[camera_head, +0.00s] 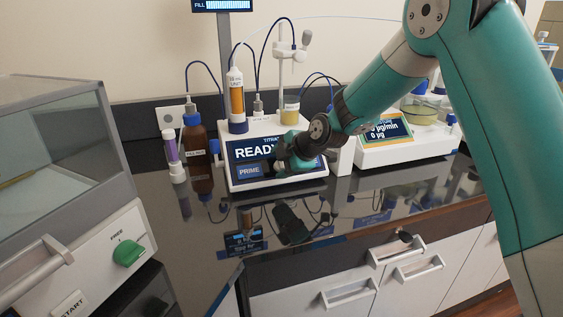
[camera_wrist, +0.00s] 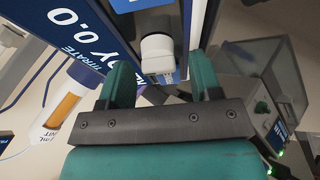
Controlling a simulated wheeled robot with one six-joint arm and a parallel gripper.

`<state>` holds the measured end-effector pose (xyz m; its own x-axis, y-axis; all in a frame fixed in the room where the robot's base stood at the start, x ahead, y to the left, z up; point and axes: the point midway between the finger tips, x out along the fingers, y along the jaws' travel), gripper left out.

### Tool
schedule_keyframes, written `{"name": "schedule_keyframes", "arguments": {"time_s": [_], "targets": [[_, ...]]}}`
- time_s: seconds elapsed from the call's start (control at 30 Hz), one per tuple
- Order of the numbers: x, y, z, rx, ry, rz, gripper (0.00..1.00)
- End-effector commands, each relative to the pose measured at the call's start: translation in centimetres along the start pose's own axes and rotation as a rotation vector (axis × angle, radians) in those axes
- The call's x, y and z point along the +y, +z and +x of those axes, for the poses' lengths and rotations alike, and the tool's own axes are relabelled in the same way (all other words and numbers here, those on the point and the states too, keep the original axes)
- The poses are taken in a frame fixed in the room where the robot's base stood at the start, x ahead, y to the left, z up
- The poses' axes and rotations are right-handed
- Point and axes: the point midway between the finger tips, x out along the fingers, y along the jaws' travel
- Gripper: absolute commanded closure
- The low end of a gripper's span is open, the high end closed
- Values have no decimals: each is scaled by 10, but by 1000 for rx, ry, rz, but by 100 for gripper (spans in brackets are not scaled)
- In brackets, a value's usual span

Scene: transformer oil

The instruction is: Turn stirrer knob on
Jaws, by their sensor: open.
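The white titrator (camera_head: 275,184) stands on the dark counter, with its screen (camera_head: 255,147) reading "READY" and a "PRIME" button below. My gripper (camera_head: 283,165) is in front of the right part of its face and hides that part. In the wrist view, my gripper (camera_wrist: 161,72) is open, with green fingers on either side of a short white round knob (camera_wrist: 157,45), which looks like the stirrer knob. The knob lies at or just beyond the fingertips; I cannot tell whether they touch it. Its setting is not readable. The head view does not show it.
A brown bottle (camera_head: 198,160) and a purple-filled tube (camera_head: 172,158) stand left of the titrator. A second white instrument (camera_head: 400,150) stands to its right. A glass-sided cabinet with a green knob (camera_head: 128,252) is at left. The counter front is clear.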

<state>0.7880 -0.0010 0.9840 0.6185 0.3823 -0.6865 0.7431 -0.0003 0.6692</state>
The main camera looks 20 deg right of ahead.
Motion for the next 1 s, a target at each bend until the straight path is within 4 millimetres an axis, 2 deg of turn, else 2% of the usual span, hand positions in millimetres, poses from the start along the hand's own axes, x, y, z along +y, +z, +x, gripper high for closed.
{"name": "schedule_keyframes", "arguments": {"time_s": [0.07,0.3,0.67,1.0], "targets": [[0,0,0,0,0,0,42],[0,0,0,0,0,0,91],[-2,1,1,0,20,46,91],[-4,1,3,2,113,265,91]]}}
